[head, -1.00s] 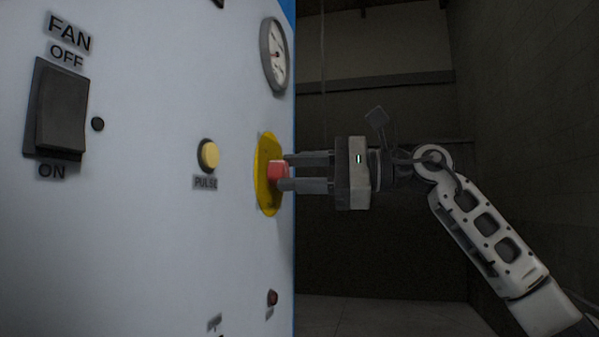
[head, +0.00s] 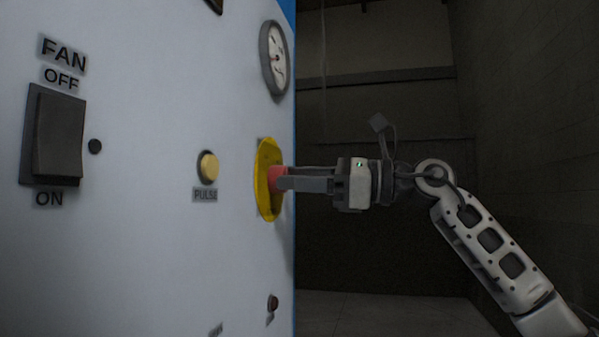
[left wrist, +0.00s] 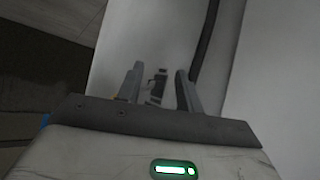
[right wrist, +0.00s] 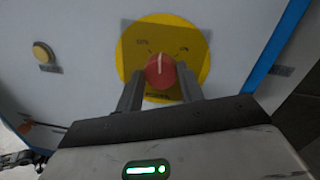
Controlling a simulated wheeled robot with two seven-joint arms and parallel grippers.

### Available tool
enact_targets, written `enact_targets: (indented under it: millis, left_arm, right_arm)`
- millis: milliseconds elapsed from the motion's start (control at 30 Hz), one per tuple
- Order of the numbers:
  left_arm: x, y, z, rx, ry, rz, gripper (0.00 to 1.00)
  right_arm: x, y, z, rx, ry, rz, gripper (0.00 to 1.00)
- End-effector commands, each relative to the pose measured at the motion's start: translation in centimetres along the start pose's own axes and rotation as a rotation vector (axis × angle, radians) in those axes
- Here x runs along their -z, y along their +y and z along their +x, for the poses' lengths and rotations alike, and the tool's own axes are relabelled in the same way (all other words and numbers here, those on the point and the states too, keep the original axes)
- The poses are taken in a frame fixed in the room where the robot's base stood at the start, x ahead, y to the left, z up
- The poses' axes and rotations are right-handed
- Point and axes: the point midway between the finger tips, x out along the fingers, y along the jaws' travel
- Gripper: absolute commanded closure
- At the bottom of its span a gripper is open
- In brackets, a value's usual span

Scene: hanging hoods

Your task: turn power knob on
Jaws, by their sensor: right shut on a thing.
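The power knob (head: 277,178) is red and sits on a round yellow plate (head: 263,190) near the right edge of the panel. In the right wrist view the red knob (right wrist: 160,70) has a pale line on its face, and the yellow plate (right wrist: 195,62) is behind it. My right gripper (head: 284,178) is shut on the knob, a finger on each side; its fingers also show in the right wrist view (right wrist: 160,82). My left gripper (left wrist: 158,72) shows only in the left wrist view, with its fingers apart and nothing clearly between them.
The white panel (head: 140,240) carries a fan switch (head: 58,137), a yellow pulse button (head: 208,167), a gauge (head: 274,58) and a small dark red button (head: 272,304). The space right of the panel's blue edge is open before a dark wall (head: 530,130).

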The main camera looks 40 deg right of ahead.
Motion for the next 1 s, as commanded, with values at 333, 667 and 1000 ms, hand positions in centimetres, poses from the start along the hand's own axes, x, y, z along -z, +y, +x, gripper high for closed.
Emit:
enact_targets:
  millis: [333,667,1000]
  left_arm:
    - [0.9,-0.2,-0.6,0.006,-0.006,0.019,0.64]
    - [1.5,-0.4,-1.1,0.013,-0.006,0.021,0.64]
    - [1.7,-0.3,-1.3,0.019,-0.013,0.008,0.64]
  right_arm:
    - [0.1,0.0,0.1,0.024,-0.014,0.330,0.85]
    - [0.2,0.1,0.1,0.049,-0.032,0.615,0.85]
    - [0.3,0.1,0.1,0.064,-0.044,0.797,0.85]
